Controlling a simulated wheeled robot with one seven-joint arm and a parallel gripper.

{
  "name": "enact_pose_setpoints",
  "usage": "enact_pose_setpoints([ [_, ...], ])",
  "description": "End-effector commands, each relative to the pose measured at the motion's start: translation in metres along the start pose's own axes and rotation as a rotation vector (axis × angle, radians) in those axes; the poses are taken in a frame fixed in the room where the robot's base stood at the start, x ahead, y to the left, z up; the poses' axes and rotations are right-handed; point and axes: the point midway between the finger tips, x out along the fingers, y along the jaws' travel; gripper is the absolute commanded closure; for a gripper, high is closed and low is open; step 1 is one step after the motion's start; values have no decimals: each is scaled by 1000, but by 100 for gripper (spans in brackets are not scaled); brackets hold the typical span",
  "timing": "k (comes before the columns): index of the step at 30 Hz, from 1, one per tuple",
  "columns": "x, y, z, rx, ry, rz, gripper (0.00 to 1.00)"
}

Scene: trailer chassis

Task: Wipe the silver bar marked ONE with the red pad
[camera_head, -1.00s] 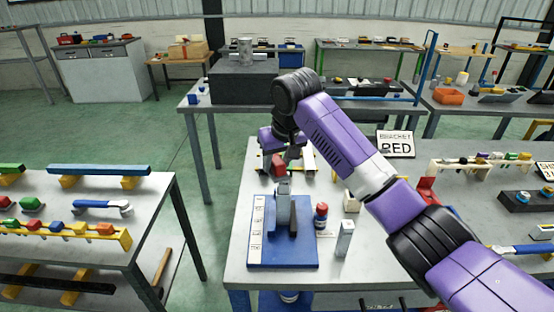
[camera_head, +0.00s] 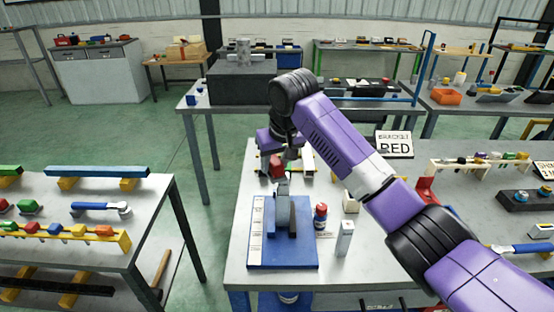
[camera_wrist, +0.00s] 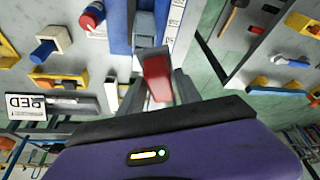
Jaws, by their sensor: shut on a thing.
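The red pad (camera_head: 276,167) is held in my gripper (camera_wrist: 158,88), with a grey finger on each side of it in the wrist view (camera_wrist: 157,76). The pad is just beyond a grey upright block on the blue base (camera_head: 283,258). In the wrist view, the pad's far end lies close to grey metal on that base; I cannot tell whether they touch. A pale bar on yellow supports (camera_head: 301,155) is partly hidden behind my wrist. No mark ONE is legible, so I cannot tell which piece is the silver bar.
A red-and-blue bottle (camera_head: 321,217) and a white box (camera_head: 345,239) stand right of the base. Another table (camera_head: 150,190) is at the left, across a floor gap.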

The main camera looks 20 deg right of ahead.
Motion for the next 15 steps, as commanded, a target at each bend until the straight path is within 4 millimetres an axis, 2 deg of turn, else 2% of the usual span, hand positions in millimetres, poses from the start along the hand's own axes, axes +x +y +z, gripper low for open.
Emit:
enact_pose_setpoints([
  [1, -18, 1, -9, 0, 5, 1, 100],
  [2, -24, 1, -12, 0, 6, 0, 100],
  [15, -54, 2, -28, 1, 3, 0, 100],
])
